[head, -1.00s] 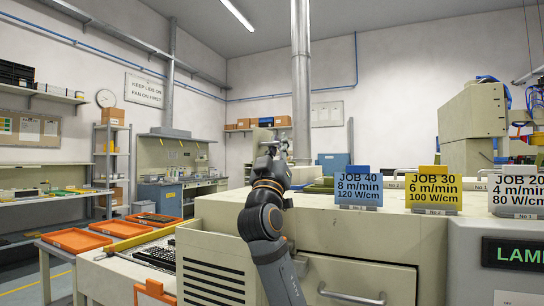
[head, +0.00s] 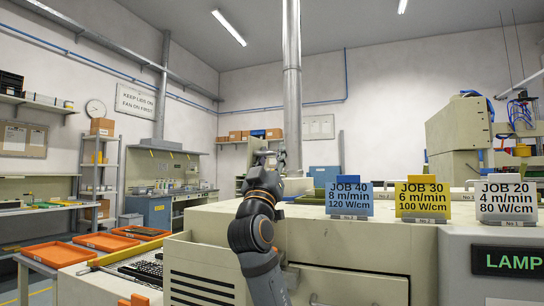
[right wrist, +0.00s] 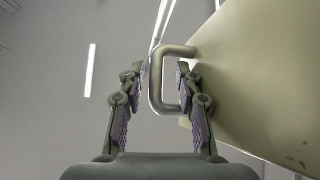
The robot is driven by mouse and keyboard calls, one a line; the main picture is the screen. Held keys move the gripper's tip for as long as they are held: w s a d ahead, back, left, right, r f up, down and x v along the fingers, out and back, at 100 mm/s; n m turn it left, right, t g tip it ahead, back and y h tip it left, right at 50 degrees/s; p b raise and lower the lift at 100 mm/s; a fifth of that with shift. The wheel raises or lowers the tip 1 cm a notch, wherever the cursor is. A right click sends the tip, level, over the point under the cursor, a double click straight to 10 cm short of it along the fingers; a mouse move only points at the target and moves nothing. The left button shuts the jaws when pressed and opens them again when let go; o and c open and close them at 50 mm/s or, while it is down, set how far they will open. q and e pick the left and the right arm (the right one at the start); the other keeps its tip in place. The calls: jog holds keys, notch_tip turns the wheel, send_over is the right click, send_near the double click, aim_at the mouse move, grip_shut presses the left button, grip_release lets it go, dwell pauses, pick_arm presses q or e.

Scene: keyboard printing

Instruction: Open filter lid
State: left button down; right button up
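My right gripper (head: 268,157) is at the end of the raised dark arm in the head view, above the left part of the beige machine. In the right wrist view my right gripper (right wrist: 162,75) has its two fingers spread apart. A grey metal bar handle (right wrist: 155,88) stands between the fingers in that picture. It is fixed to the edge of a beige panel, likely the lid (right wrist: 260,70), which fills the right side. I see a gap beside the left finger; contact on the right is unclear. My left gripper is out of view.
The beige machine (head: 200,262) fills the front. Blue (head: 349,197), yellow (head: 422,198) and white (head: 505,202) job cards stand on its top to the right of my arm. Orange trays (head: 50,254) lie at the left. A vertical duct (head: 292,80) rises behind.

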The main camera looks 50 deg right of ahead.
jog(key=v, duration=1.2)
jog(key=shift+f, duration=0.1)
